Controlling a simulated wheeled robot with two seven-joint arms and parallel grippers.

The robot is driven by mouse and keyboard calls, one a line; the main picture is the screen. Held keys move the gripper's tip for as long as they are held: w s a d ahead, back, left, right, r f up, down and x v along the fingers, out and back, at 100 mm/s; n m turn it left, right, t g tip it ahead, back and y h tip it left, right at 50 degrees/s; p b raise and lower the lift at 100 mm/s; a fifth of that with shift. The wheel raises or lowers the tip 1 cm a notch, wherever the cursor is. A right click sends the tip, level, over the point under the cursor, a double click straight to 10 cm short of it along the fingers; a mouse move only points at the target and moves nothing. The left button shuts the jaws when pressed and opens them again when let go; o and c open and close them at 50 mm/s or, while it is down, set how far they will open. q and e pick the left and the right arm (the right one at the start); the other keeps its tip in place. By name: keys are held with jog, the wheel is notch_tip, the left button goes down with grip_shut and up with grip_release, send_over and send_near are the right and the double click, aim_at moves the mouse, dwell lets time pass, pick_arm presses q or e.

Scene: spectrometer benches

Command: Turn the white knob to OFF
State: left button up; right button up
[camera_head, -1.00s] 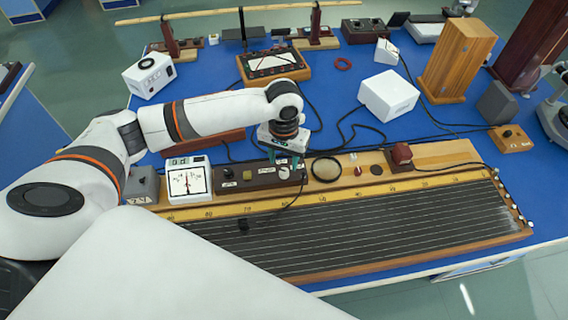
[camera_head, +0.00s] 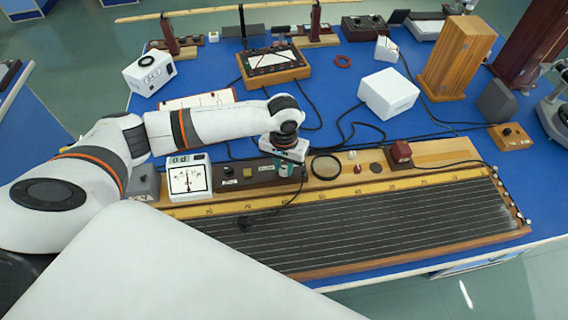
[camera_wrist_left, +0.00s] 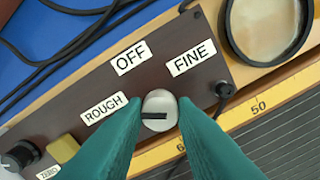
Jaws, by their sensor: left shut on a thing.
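The white knob (camera_wrist_left: 158,108) sits on a dark brown switch box (camera_wrist_left: 215,95), with a black mark across its face running roughly left to right in the wrist view. Labels stand around it: ROUGH (camera_wrist_left: 103,107) to its left, OFF (camera_wrist_left: 131,58) above and left, FINE (camera_wrist_left: 192,58) above and right. The mark's left end faces the ROUGH side. The green fingers of my left gripper (camera_wrist_left: 158,118) are shut on the knob from both sides. In the head view my left gripper (camera_head: 286,168) hides the knob. My right gripper is not in view.
A ring-shaped magnifier (camera_wrist_left: 268,25) lies beside the box on the wooden wire board (camera_head: 390,230). A white meter (camera_head: 189,178) stands left of the box. Black cables run behind and beside it. A white box (camera_head: 388,94) stands farther back on the blue bench.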

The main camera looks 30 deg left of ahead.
pick_arm(q)
jog(key=shift+r+m+p, duration=0.25)
jog(key=shift+m+p, duration=0.55)
jog(key=shift+p, duration=0.3)
jog(key=m+p, duration=0.5)
jog(key=m, duration=0.1)
jog(key=shift+f+m, duration=0.1)
jog(key=shift+m, duration=0.3)
jog(key=shift+w+f+m+p, duration=0.1)
jog(key=shift+m+p, duration=0.6)
jog(key=shift+m, duration=1)
jog(key=o, duration=1)
